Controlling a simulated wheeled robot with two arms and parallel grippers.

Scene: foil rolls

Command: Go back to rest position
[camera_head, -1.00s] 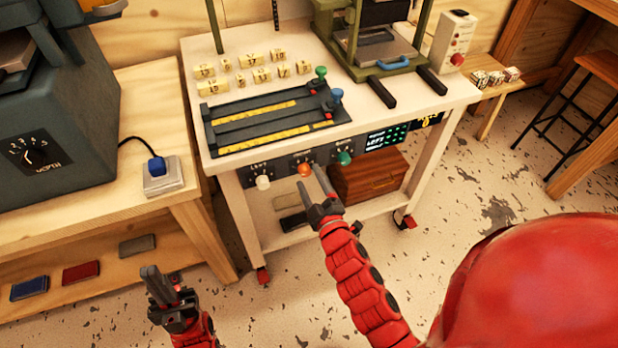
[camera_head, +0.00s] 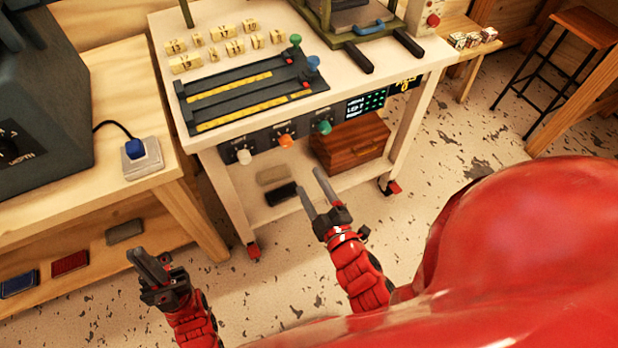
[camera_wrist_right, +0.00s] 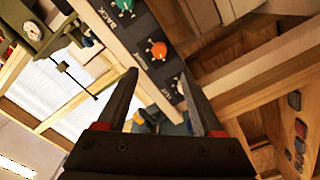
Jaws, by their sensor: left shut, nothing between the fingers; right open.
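My right gripper (camera_head: 317,199) is open and empty in the head view, in front of the white machine cart (camera_head: 222,187) and below its front panel. Its two dark fingers stand apart, and they also show spread in the right wrist view (camera_wrist_right: 160,100) with nothing between them. My left gripper (camera_head: 146,262) is at the lower left in the head view, over the floor in front of the wooden bench. Its fingers lie close together with nothing held. Neither gripper touches anything that I can see.
The cart's panel carries a white knob (camera_head: 244,157), an orange knob (camera_head: 285,140) and a green knob (camera_head: 324,127). A brown wooden box (camera_head: 350,145) sits on its lower shelf. A wooden bench (camera_head: 130,80) stands left. A stool (camera_head: 583,28) stands at the upper right.

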